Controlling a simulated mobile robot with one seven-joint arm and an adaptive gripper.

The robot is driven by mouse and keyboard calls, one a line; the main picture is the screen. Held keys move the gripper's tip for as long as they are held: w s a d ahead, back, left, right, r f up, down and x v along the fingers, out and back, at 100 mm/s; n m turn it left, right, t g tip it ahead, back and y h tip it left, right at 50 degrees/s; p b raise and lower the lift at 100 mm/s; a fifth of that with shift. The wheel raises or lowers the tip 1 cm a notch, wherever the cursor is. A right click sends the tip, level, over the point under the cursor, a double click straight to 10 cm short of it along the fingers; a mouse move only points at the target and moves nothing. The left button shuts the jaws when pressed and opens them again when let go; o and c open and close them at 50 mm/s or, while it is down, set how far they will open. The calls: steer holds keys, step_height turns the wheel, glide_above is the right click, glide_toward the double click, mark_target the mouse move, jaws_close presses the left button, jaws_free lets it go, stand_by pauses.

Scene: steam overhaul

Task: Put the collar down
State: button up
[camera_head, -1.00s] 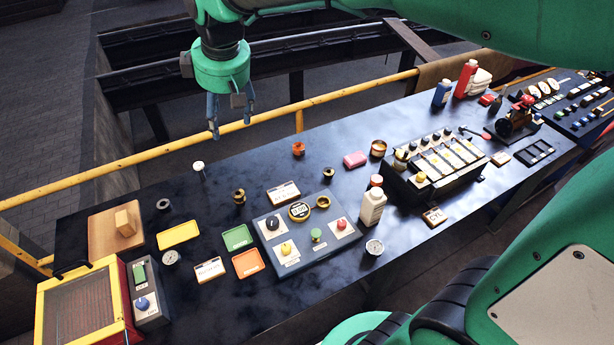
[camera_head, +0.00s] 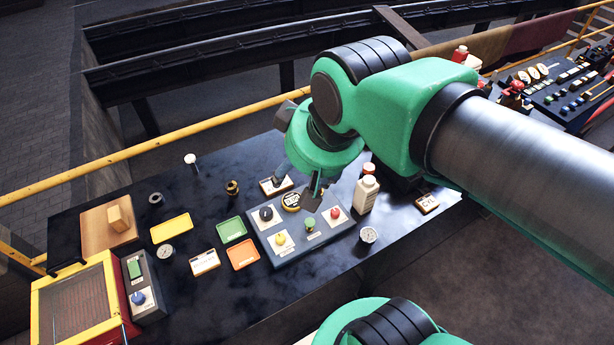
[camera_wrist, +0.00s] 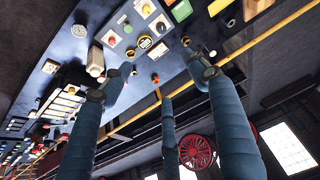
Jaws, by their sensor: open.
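My gripper (camera_head: 297,184) hangs open over the bench by the back edge of the grey control panel (camera_head: 287,250). In the wrist view its fingers (camera_wrist: 160,77) are spread, with nothing held between them. A brass ring (camera_wrist: 130,52) sits at the panel's edge in the wrist view; my gripper hides it in the head view. A dark, brass-rimmed piece (camera_head: 233,187) stands upright left of the gripper. A dark ring (camera_head: 156,198) lies farther left. I cannot tell for certain which of these is the collar.
A white bottle (camera_head: 366,194) stands right of the panel and a dial gauge (camera_head: 368,235) in front of it. Yellow (camera_head: 172,228), green (camera_head: 231,230) and orange (camera_head: 243,254) trays lie left. A yellow rail (camera_head: 210,124) runs behind the bench.

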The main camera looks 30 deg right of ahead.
steer(key=shift+s+d+f+m, duration=0.2)
steer(key=shift+s+f, duration=0.1)
steer(key=shift+s, duration=0.25)
steer(key=shift+s+d+f+m, duration=0.1)
steer(key=shift+s+f+m, duration=0.15)
steer(key=shift+s, duration=0.25)
steer(key=shift+f, duration=0.1)
step_height(320, 180, down, 7)
steer(key=b, duration=0.7)
